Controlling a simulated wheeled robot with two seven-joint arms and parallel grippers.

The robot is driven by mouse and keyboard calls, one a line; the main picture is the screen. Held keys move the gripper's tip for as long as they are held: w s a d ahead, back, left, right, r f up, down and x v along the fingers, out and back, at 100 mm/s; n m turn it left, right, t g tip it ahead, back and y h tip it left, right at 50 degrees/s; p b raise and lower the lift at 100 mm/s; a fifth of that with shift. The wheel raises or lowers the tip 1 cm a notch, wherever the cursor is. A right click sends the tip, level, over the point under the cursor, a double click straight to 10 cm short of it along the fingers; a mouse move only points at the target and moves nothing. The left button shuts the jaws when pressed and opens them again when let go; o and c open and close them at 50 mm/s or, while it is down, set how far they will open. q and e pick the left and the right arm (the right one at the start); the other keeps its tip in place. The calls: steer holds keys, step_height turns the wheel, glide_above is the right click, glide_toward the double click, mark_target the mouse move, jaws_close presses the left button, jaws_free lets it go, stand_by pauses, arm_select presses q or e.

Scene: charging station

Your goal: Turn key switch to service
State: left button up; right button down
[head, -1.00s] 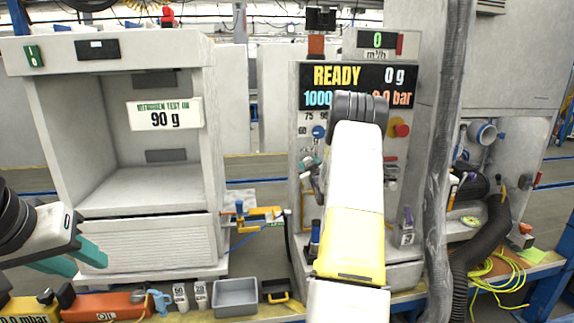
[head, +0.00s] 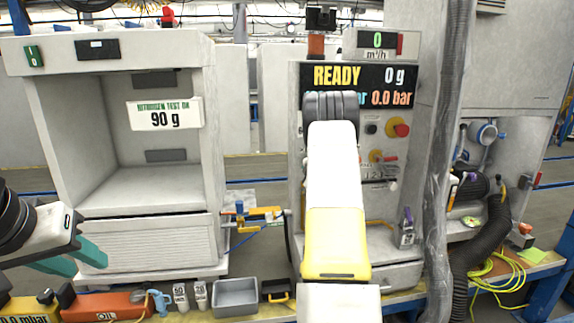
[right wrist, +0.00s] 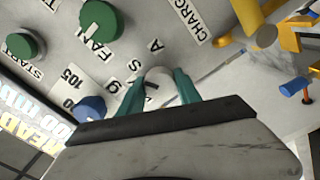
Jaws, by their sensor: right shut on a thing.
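The control panel (head: 388,105) carries the READY display in the head view, but my right arm covers its middle and left part. The key switch cannot be made out in the head view. In the right wrist view, the teal fingers of my right gripper (right wrist: 160,92) are closed around a pale rounded piece (right wrist: 158,76) on the panel, which looks like the key switch. Letter labels A and S are printed beside it. Which way it points is unclear. My left gripper (head: 82,256) has its teal fingers apart and is empty, in front of the left cabinet.
A red emergency button (head: 401,130) and a red-handled valve (head: 384,157) sit right of my arm. A grey bin (head: 236,297) stands on the bench.

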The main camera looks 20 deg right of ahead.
stand_by(0.4)
steer(key=c, duration=0.9)
jaws_free()
steer(key=shift+o, duration=0.2)
steer(key=v, duration=0.7)
steer(key=shift+s, duration=0.4)
steer(key=shift+a, duration=0.1)
